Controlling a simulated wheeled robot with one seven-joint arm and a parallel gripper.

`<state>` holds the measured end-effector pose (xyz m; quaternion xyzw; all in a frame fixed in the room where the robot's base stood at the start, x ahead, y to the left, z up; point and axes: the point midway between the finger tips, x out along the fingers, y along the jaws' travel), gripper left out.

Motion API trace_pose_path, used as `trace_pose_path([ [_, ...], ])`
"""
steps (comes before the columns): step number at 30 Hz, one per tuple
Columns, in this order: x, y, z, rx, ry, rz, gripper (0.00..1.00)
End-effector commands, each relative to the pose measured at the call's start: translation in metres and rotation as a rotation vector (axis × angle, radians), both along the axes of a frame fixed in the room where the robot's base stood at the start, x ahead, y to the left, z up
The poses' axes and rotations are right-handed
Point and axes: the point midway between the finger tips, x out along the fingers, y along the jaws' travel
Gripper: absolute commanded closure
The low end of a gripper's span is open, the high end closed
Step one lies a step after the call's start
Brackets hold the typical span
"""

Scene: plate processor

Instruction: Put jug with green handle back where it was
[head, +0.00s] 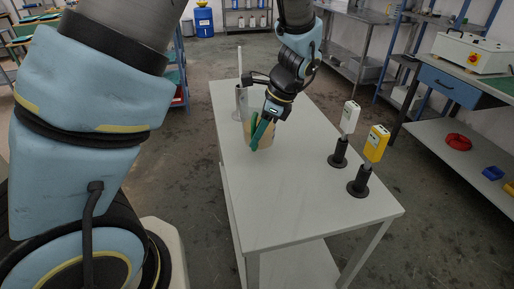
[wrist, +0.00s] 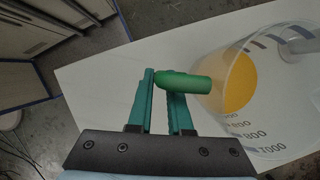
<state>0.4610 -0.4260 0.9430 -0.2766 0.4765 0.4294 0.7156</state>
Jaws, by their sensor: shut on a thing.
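The jug with the green handle (wrist: 190,83) is clear, with dark volume marks and orange-yellow contents, in the wrist view. In the head view the jug (head: 266,138) is at the far part of the white table (head: 290,185), partly hidden by my fingers. My gripper (wrist: 161,90) has its teal fingers shut on the handle, with the jug to the right of them in the wrist view. In the head view my gripper (head: 259,131) comes down from above at the jug. I cannot tell whether the jug touches the tabletop.
A grey cylinder (head: 240,103) with an upright white rod stands just behind the jug. A white-grey device (head: 349,118) and a yellow device (head: 376,143) stand in black holders at the table's right edge. The near tabletop is clear. A workbench (head: 465,80) stands at right.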

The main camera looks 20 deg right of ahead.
Motion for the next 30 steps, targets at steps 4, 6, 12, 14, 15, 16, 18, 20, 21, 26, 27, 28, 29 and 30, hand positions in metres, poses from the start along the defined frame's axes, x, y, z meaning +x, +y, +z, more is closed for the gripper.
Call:
trace_pose_path([
  [4,0.000,0.000,-0.011,0.001,-0.001,0.002,1.00],
  [6,0.000,0.001,-0.021,0.002,0.000,0.002,1.00],
  [12,0.001,0.000,-0.043,-0.001,-0.001,0.001,1.00],
  [14,0.001,0.000,-0.046,-0.002,-0.002,0.001,1.00],
  [15,0.001,-0.001,-0.046,-0.003,-0.001,0.001,1.00],
  [16,0.001,-0.001,-0.046,-0.003,-0.001,0.001,1.00],
  [18,0.001,-0.001,-0.046,-0.003,-0.001,0.001,1.00],
  [20,0.001,-0.001,-0.046,-0.003,-0.001,0.001,1.00],
  [21,0.001,0.000,-0.046,-0.003,-0.002,0.002,1.00],
  [26,0.000,0.000,-0.049,-0.002,-0.001,0.002,0.78],
  [27,0.000,0.000,-0.049,-0.002,-0.001,0.001,0.73],
  [28,0.000,0.000,-0.049,-0.002,-0.001,0.001,0.70],
  [29,0.000,0.000,-0.049,-0.002,-0.001,0.001,0.67],
  [30,0.000,0.000,-0.049,-0.002,-0.001,0.001,0.62],
])
